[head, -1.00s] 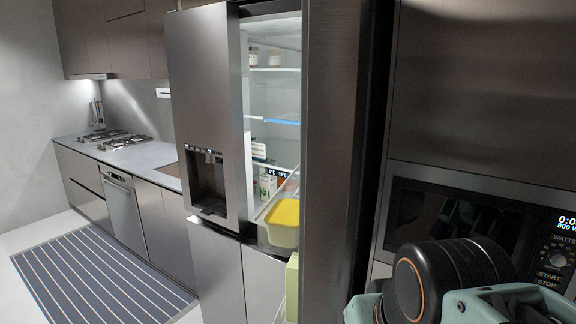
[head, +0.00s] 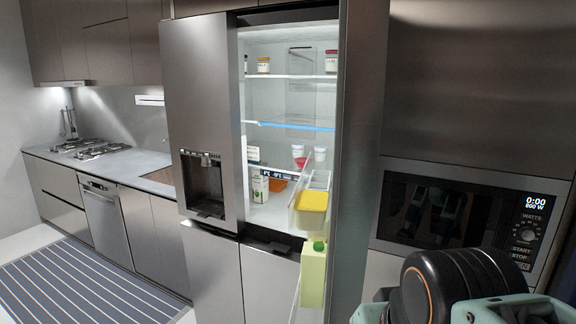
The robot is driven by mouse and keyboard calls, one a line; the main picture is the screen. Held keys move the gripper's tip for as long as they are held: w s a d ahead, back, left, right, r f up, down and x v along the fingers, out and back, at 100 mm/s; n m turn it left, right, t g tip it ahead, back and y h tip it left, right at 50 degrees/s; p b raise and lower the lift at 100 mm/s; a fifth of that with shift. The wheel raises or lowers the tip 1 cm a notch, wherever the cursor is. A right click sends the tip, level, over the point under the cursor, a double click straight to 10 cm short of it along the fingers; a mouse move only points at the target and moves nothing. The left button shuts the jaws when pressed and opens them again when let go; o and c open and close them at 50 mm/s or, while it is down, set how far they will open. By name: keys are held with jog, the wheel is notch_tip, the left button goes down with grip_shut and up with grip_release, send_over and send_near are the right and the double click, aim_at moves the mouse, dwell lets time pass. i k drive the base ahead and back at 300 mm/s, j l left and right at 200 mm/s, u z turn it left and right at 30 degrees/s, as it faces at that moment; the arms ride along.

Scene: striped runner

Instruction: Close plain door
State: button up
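The fridge stands in the middle of the head view. Its plain door (head: 362,110) on the right is open and stands out toward me, seen nearly edge-on. Door bins on its inner side hold a yellow-lidded tub (head: 311,203) and a light green carton (head: 313,270). The left fridge door (head: 200,100), with the dispenser, looks shut. Black and teal parts of my own arm fill the bottom right corner, in front of the microwave. My gripper's fingers do not show.
A microwave (head: 465,225) is built in at the right. A counter with a hob (head: 88,150) and a striped runner (head: 85,285) lie at the left, with open floor there.

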aim_at(364, 28)
jog(key=i+l+u, duration=0.1)
jog(key=l, duration=0.2)
jog(key=i+l+u, duration=0.25)
jog(key=l, duration=0.3)
jog(key=i+l+u, duration=0.15)
jog(key=l, duration=0.2)
jog(key=k+j+z, duration=0.2)
jog(key=j, duration=0.25)
jog(key=i+j, duration=0.25)
jog(key=j, duration=0.25)
jog(key=k+l+z, duration=0.1)
jog(key=k+l, duration=0.25)
